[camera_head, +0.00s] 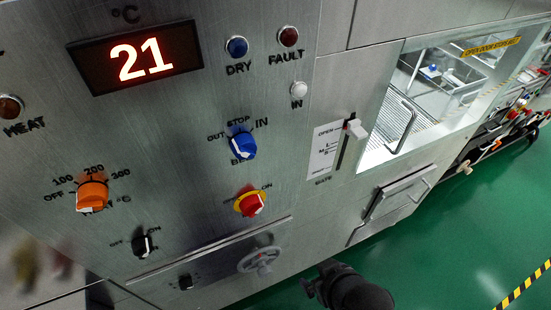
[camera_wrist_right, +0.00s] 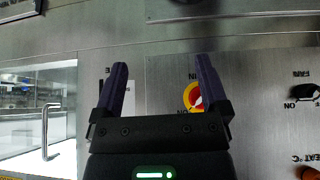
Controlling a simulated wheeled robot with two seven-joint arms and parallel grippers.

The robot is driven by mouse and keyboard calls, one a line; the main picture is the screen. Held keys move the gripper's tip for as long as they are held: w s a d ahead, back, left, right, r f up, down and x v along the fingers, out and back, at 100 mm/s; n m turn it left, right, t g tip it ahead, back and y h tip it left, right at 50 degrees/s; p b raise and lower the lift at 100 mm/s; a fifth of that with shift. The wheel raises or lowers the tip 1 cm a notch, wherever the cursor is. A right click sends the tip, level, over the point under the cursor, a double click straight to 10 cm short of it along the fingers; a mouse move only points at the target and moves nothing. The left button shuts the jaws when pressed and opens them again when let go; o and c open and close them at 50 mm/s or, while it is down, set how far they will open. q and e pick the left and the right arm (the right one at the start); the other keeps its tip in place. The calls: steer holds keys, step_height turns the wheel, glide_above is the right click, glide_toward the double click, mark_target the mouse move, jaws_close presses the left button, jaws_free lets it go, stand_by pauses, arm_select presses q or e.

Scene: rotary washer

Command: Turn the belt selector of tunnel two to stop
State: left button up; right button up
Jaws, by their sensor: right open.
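The belt selector is a blue knob (camera_head: 243,146) on the steel panel, with OUT, STOP and IN printed around its top. Its pointer is too small to read surely. My right gripper (camera_head: 318,285) is at the bottom of the head view, below and to the right of the knob and apart from it. In the right wrist view the right gripper (camera_wrist_right: 162,75) is open, with nothing between its two fingers. The blue knob does not show in that view. My left gripper is not in view.
A red switch on yellow (camera_head: 251,204) sits below the blue knob; it also shows beside a finger in the wrist view (camera_wrist_right: 194,98). An orange temperature knob (camera_head: 92,196), gate lever (camera_head: 356,129) and handwheel (camera_head: 260,260) stick out nearby. Green floor (camera_head: 450,230) lies open at right.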

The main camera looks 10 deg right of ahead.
steer(key=w+a+r+n+t+y+p, duration=0.1)
steer(key=w+a+r+t+y, duration=0.15)
steer(key=r, duration=0.45)
steer(key=w+a+r+n+t+y, duration=0.1)
steer(key=w+a+r+t, duration=0.2)
steer(key=r, duration=0.4)
steer(key=n+t+y, duration=0.1)
steer(key=t+y, duration=0.1)
steer(key=t, duration=0.3)
glide_toward(250, 155)
steer(key=p+x, duration=0.1)
steer(key=x, duration=0.9)
steer(key=shift+a, duration=0.1)
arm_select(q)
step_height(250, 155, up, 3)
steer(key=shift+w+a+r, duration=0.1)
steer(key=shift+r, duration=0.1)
arm_select(e)
steer(key=shift+c, duration=0.3)
jaws_close()
